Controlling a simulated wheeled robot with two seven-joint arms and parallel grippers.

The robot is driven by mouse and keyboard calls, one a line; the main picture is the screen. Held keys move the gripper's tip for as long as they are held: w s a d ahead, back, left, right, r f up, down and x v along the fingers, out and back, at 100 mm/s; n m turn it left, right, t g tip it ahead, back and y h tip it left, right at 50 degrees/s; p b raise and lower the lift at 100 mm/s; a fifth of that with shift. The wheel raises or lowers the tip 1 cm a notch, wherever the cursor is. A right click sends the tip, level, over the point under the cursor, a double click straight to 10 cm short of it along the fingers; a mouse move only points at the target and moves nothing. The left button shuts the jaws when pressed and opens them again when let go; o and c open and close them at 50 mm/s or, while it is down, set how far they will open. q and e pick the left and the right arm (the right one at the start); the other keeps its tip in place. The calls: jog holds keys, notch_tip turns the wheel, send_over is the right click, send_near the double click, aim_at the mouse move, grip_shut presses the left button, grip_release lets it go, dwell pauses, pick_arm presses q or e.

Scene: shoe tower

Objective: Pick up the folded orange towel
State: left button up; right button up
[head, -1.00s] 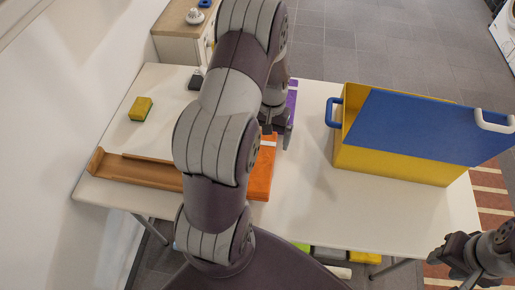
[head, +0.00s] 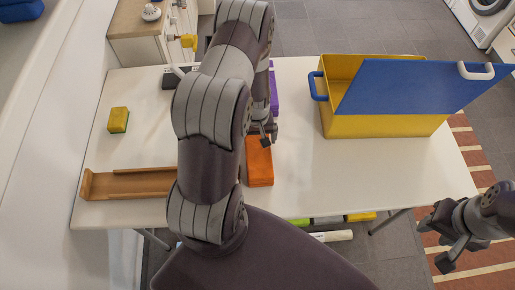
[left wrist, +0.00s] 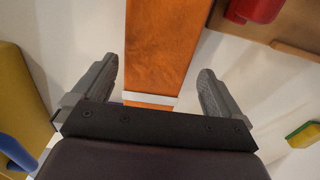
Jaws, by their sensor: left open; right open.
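The folded orange towel (head: 260,162) lies on the white table, partly hidden by my left arm in the head view. In the left wrist view the towel (left wrist: 160,50) runs up between the fingers, with a pale band across its near end. My left gripper (head: 262,134) is at the towel's far end; in the left wrist view the open gripper (left wrist: 158,88) has one finger on each side of the towel, apart from it. My right gripper (head: 440,240) is open and empty beyond the table's front right corner.
A yellow box with a blue lid (head: 385,122) stands at the right of the white table (head: 310,200). A wooden tray (head: 130,184) and a yellow-green sponge (head: 118,119) lie at left. A purple item (head: 274,92) lies behind the towel.

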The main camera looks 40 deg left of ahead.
aim_at(258, 145)
pick_arm(q)
jog(key=f, duration=0.1)
jog(key=f+p, duration=0.1)
jog(key=f, duration=0.3)
jog(key=shift+s+d, duration=0.2)
jog(key=shift+d, duration=0.2)
jog(key=shift+f, duration=0.4)
jog(key=shift+w+r, duration=0.1)
jog(key=c, duration=1)
